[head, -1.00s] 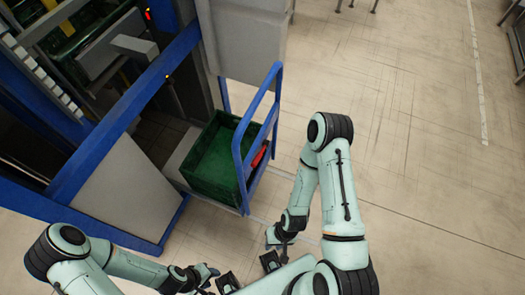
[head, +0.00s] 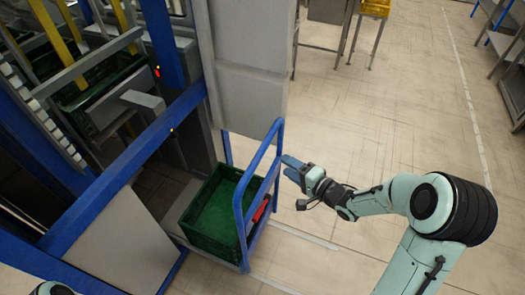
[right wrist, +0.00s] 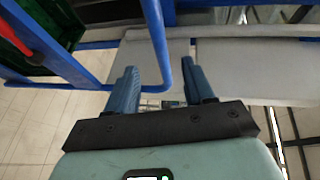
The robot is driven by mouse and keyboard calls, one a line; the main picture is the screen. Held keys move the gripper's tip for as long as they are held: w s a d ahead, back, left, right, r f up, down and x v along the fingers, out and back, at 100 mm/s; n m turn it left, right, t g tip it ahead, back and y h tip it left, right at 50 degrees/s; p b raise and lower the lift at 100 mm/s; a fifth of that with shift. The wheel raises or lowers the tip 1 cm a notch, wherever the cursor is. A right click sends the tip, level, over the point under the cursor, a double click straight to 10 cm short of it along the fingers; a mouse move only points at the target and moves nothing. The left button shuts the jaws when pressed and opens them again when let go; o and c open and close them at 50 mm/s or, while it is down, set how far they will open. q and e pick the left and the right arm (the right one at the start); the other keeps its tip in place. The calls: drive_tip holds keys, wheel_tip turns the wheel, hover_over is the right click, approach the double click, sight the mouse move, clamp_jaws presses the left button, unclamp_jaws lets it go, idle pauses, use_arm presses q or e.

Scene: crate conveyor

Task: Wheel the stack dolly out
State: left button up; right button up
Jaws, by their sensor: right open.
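The stack dolly, with its blue tube handle (head: 276,137), stands half inside the blue-framed bay, loaded with a green crate (head: 240,178). A red part (head: 261,210) sits low on the handle frame. My right gripper (head: 286,166) is open just right of the handle's upright. In the right wrist view, the blue handle (right wrist: 158,45) shows between and beyond the spread fingers of the right gripper (right wrist: 159,68); I cannot tell whether they touch it. My left gripper is out of view; only a bit of that arm shows at the bottom left.
Blue machine frame (head: 120,152) and a grey panel (head: 112,240) flank the dolly on the left. A tall grey cabinet panel (head: 247,80) rises behind it. The floor (head: 400,120) to the right is open; benches stand at the far right edge.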

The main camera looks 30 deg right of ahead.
sight(262, 151)
drive_tip(key=x, duration=1.2)
drive_tip(key=shift+w+f, duration=0.15)
drive_tip(key=shift+w, duration=0.05)
clamp_jaws()
